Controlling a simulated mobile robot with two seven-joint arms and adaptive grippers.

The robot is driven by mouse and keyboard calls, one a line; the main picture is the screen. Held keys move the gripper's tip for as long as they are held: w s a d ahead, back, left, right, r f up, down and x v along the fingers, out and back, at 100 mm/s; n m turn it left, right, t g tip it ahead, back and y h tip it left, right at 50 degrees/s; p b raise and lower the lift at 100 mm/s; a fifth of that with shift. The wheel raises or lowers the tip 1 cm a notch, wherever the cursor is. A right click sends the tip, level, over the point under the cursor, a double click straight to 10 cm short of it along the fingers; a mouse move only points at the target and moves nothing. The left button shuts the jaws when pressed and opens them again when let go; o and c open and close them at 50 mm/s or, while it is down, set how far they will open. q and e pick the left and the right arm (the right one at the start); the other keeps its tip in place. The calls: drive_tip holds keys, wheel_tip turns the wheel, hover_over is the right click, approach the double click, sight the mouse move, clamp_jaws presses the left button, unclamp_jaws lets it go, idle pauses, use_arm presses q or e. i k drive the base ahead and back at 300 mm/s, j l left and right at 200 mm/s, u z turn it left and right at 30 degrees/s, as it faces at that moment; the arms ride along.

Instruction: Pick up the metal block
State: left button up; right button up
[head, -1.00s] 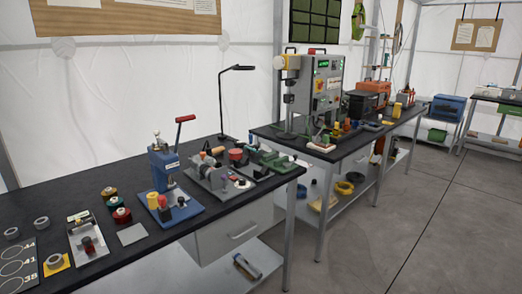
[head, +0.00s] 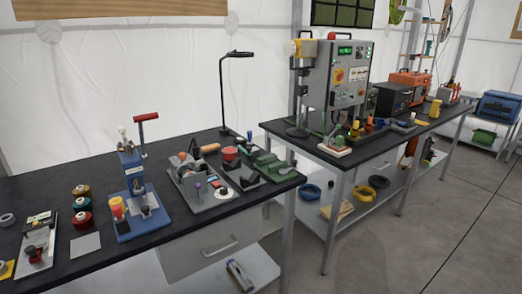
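No thing in view is clearly the metal block. A grey metallic piece (head: 240,275) lies on the lower shelf below the near bench, small and hard to make out. A flat grey square plate (head: 86,245) lies on the near bench top, left of a blue hand press (head: 131,168). A grey fixture (head: 195,182) with small parts on it sits right of the press. Neither of my grippers is in view.
A second bench (head: 368,150) holds a machine with a control box (head: 350,75). The floor (head: 440,235) at right is clear.

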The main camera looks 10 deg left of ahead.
sight(256, 152)
drive_tip(key=i+l, duration=0.3)
drive_tip(key=l, duration=0.15)
drive_tip(key=i+l+u, duration=0.15)
drive_tip(key=i+l, duration=0.15)
drive_tip(key=l, duration=0.15)
